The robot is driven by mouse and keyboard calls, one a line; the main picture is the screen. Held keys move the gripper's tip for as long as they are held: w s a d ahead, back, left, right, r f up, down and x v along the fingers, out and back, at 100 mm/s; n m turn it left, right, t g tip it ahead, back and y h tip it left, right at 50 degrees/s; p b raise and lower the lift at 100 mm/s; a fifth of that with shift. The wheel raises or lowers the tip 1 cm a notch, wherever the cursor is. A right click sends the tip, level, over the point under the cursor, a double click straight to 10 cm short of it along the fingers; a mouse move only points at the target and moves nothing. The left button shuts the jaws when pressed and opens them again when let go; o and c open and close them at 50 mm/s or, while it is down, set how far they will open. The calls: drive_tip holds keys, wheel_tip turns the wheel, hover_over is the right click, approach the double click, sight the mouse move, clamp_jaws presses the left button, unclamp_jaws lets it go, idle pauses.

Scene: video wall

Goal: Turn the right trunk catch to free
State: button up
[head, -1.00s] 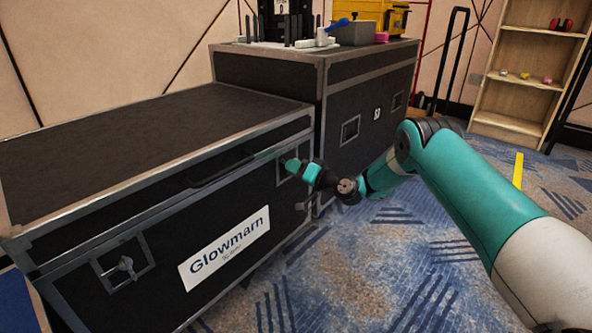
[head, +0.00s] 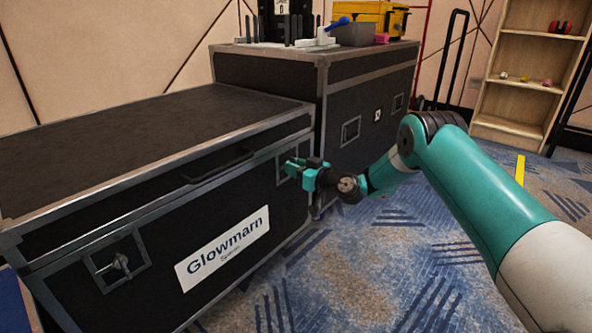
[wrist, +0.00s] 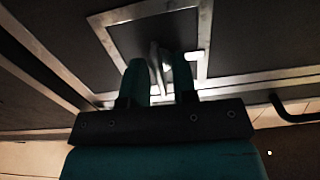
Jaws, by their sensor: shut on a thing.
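The black trunk (head: 130,150) with metal edges stands at left, its front facing my arm. My gripper (head: 289,169) is at the right end of that front. In the wrist view, its two teal fingers (wrist: 160,80) are shut on the thin metal right trunk catch (wrist: 156,58), inside a square metal frame (wrist: 145,13). In the head view, the gripper covers the right catch. The left trunk catch (head: 121,264) shows in its own square frame near the front's left end.
A black handle (head: 217,166) lies between the catches, above a white Glowmarn label (head: 223,248). A taller case (head: 340,75) with tools on top stands behind, to the right. A wooden shelf (head: 510,128) is at back right. Blue patterned carpet (head: 390,265) is open in front.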

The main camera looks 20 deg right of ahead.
drive_tip(key=shift+d+n, duration=0.1)
drive_tip(key=shift+n, duration=0.2)
drive_tip(key=o, duration=0.6)
drive_tip(key=b+v, duration=0.9)
drive_tip(key=v, duration=0.8)
drive_tip(key=shift+s+d, duration=0.1)
drive_tip(key=shift+s, duration=0.05)
